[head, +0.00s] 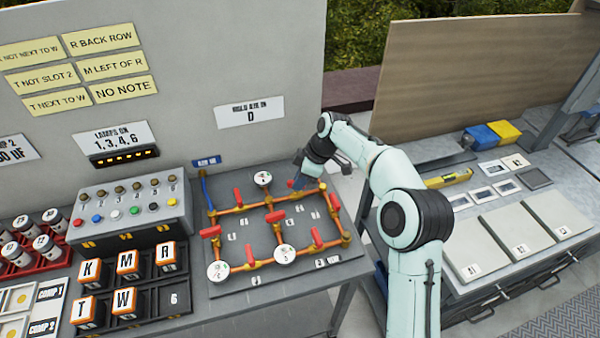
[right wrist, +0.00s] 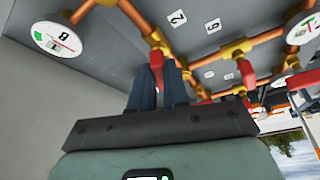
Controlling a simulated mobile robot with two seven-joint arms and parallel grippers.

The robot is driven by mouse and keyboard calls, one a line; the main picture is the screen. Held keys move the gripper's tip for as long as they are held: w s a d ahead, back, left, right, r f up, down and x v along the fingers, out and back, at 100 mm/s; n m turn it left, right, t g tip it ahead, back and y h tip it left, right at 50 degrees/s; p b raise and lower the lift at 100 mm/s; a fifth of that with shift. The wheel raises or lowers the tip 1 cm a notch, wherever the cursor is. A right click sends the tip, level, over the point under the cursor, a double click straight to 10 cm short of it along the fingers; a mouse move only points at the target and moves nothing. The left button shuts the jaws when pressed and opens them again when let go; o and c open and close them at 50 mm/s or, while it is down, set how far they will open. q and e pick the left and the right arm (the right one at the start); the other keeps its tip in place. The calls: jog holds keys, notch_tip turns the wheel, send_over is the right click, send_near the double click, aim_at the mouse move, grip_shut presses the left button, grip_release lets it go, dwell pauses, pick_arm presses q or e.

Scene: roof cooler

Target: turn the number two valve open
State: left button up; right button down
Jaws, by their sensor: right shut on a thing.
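The pipe board (head: 232,288) on the bench carries orange pipes, round gauges and several red valve handles. My right gripper (head: 300,184) is over the far right part of the board. In the right wrist view, its dark fingers (right wrist: 157,88) are shut on a red valve handle (right wrist: 157,62) at a brass joint. A "2" tag (right wrist: 177,18) lies beside this valve, with another tag (right wrist: 213,27) to its right. The gripper hides most of this handle in the head view, and its exact angle is hard to tell. My left gripper is not in view.
Nearby red handles (head: 275,216) and a gauge (head: 263,178) stand close to the gripper. A lamp box (head: 130,205) and lettered blocks (head: 90,273) stand left. A second bench (head: 470,220) is right.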

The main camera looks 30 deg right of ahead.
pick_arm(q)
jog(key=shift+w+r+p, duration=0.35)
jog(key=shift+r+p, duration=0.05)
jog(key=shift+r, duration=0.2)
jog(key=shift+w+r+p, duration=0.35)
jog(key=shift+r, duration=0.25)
pick_arm(e)
jog(key=shift+w+r+n+g, duration=0.15)
jog(key=shift+n+g, duration=0.15)
jog(key=shift+n, duration=0.7)
jog(key=c, duration=1.1)
grip_release()
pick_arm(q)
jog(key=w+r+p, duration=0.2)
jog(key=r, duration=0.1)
pick_arm(e)
jog(key=v, duration=1.3)
jog(key=shift+d, duration=0.35)
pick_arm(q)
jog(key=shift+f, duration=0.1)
